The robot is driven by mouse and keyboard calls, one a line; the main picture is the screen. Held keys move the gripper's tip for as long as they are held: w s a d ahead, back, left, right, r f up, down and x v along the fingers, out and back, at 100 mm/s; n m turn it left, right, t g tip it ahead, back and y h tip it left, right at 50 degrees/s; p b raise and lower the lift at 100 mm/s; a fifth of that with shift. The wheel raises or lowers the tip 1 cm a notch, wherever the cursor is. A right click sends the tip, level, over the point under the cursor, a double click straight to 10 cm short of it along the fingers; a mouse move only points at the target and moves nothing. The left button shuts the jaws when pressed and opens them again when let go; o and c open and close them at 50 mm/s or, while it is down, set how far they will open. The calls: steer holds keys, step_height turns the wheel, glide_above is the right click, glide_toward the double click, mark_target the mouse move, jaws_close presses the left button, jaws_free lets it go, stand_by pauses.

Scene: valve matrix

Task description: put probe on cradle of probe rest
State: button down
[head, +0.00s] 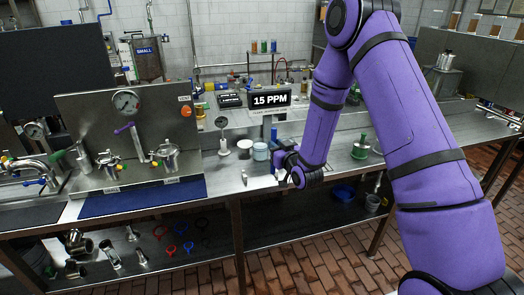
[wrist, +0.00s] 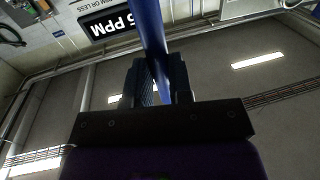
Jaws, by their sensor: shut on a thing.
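My gripper (head: 284,160) is over the front part of the steel bench, just right of the pale jars. In the wrist view my gripper (wrist: 157,78) has its dark fingers shut on a blue rod-like thing, apparently the probe (wrist: 151,32), which extends beyond the fingertips.
A 15 PPM display (head: 271,99) stands behind my gripper and also shows upside down in the wrist view (wrist: 106,24). A green-topped vessel (head: 361,147) is to the right.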

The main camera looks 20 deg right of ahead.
steer(key=w+a+f, duration=0.3)
steer(key=w+f, duration=0.1)
steer(key=w, duration=0.3)
stand_by(0.3)
steer(key=shift+f, duration=0.7)
steer(key=c, duration=1)
jaws_free()
steer(key=shift+c, duration=0.2)
